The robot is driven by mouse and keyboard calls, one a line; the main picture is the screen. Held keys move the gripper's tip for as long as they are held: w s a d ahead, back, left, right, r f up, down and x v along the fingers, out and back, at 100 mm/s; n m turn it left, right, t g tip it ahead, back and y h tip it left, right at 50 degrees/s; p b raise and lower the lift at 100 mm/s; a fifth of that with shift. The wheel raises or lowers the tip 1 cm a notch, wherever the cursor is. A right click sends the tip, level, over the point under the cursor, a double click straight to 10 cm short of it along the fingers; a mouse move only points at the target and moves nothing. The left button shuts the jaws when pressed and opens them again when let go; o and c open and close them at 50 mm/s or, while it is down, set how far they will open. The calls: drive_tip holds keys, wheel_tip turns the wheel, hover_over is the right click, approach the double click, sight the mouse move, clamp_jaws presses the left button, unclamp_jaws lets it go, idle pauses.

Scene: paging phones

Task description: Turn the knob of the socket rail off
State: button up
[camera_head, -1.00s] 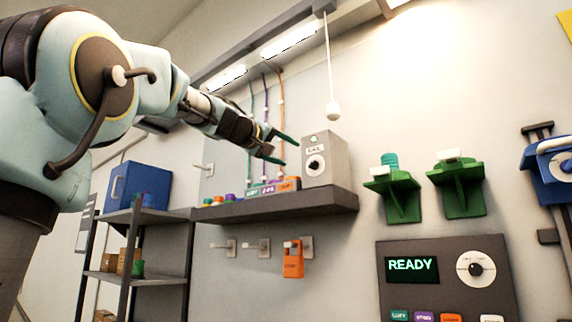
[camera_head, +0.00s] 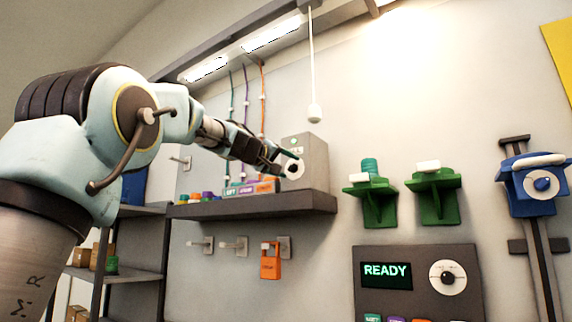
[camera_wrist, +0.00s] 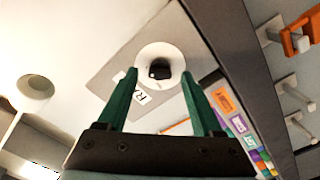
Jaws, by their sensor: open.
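A grey box (camera_head: 315,160) stands on the wall shelf in the head view, with a white dial and black knob (camera_head: 293,169) on its front. Its small label is only partly readable. In the wrist view the knob (camera_wrist: 160,70) lies between the tips of my green fingers. My gripper (camera_head: 279,160) is open and empty, close in front of the dial. I cannot tell whether the fingers touch it. A low rail of coloured, labelled sockets (camera_head: 250,188) lies on the shelf left of the box, with cables rising above it.
The dark shelf (camera_head: 250,208) runs under the box. A pull cord (camera_head: 315,112) hangs above it. Green brackets (camera_head: 378,200), a READY panel (camera_head: 415,300) and a blue slider unit (camera_head: 535,190) are to the right.

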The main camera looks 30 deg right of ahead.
clamp_jaws()
idle(0.4)
drive_tip(key=shift+n, duration=0.3)
drive_tip(key=n, duration=0.8)
drive_tip(key=shift+p, duration=0.35)
drive_tip(key=n+p, duration=0.1)
drive_tip(key=n, duration=0.4)
drive_tip(key=shift+f+n+p, duration=0.1)
drive_tip(key=shift+n+p, duration=0.55)
drive_tip(key=shift+n, duration=1.45)
unclamp_jaws()
